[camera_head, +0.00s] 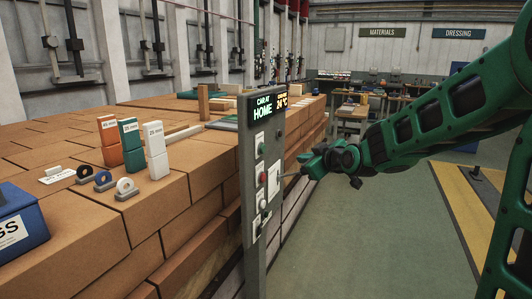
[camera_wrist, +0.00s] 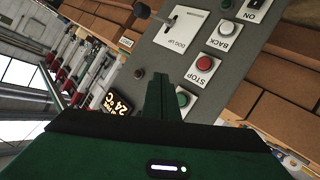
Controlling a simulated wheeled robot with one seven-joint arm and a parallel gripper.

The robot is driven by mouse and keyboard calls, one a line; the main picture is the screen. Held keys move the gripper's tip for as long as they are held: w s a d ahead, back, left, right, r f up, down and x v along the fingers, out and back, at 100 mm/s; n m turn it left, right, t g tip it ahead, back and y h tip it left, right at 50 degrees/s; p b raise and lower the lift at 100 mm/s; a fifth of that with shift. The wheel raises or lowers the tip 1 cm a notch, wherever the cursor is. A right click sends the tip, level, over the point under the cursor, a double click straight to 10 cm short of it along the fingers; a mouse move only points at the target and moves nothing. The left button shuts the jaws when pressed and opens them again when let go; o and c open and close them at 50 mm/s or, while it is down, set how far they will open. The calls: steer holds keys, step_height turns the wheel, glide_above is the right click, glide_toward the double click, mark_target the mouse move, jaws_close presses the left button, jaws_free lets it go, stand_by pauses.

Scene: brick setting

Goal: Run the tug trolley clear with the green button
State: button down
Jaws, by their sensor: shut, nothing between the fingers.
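The control panel (camera_head: 252,190) is a grey upright post with a lit display (camera_head: 267,105) reading "CAR AT HOME". The green button (camera_head: 262,149) is the top one, above the red button (camera_head: 263,178) and a white one (camera_head: 262,204). In the wrist view the green button (camera_wrist: 184,99) lies just right of my fingertips, its label partly hidden. The red button there (camera_wrist: 204,63) is labelled STOP. My gripper (camera_head: 283,176) is shut and empty, pointing at the panel; in the wrist view its fingers (camera_wrist: 168,80) overlap the panel face. Contact cannot be told. I cannot make out the tug trolley.
A lever marked "DOG UP" (camera_wrist: 170,21) and a BACK button (camera_wrist: 225,29) are on the same panel. A brick stack (camera_head: 200,180) stands behind and left of the post, bearing coloured blocks (camera_head: 130,143). The green floor (camera_head: 370,240) to the right is open.

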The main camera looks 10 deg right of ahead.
mark_target(262, 149)
steer(key=shift+w+a+r+t, duration=0.3)
steer(key=shift+w+a+r, duration=0.1)
steer(key=shift+w+r, duration=0.05)
steer(key=w+a, duration=0.5)
steer(key=a, duration=0.2)
stand_by(0.4)
steer(key=shift+w+a, duration=0.15)
stand_by(1.9)
steer(key=shift+w+a, duration=0.2)
steer(key=shift+w+a, duration=0.25)
steer(key=shift+a, duration=0.15)
stand_by(0.9)
steer(key=shift+s+d, duration=0.1)
steer(key=shift+d, duration=0.05)
steer(key=shift+s+d, duration=0.45)
steer(key=shift+d, duration=0.15)
